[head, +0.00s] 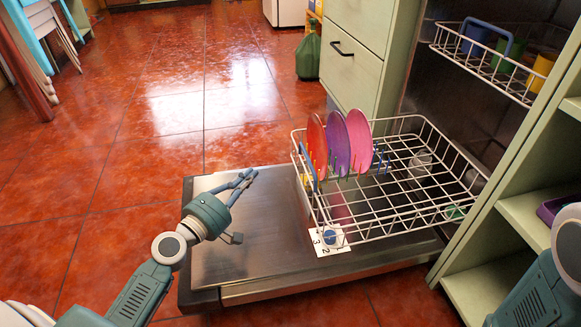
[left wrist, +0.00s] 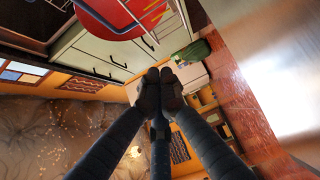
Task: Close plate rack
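The white wire plate rack (head: 440,133) is pulled out over the open, lowered dishwasher door (head: 262,262). A red plate (head: 316,145), a purple plate (head: 338,142) and a pink plate (head: 359,139) stand upright near its left end. My left gripper (head: 251,175) is over the door, left of the rack and apart from it. In the left wrist view its fingertips (left wrist: 160,88) meet with nothing visible between them. The red plate (left wrist: 108,15) shows at the top of that view. My right arm shows at the lower right of the head view; its gripper is out of view.
An upper rack (head: 480,67) with cups is inside the dishwasher. A drawer cabinet (head: 350,62) stands behind the lower rack, and open shelves (head: 480,287) stand at the right. A green container (head: 308,55) is on the floor. The tiled floor (head: 120,150) at left is clear.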

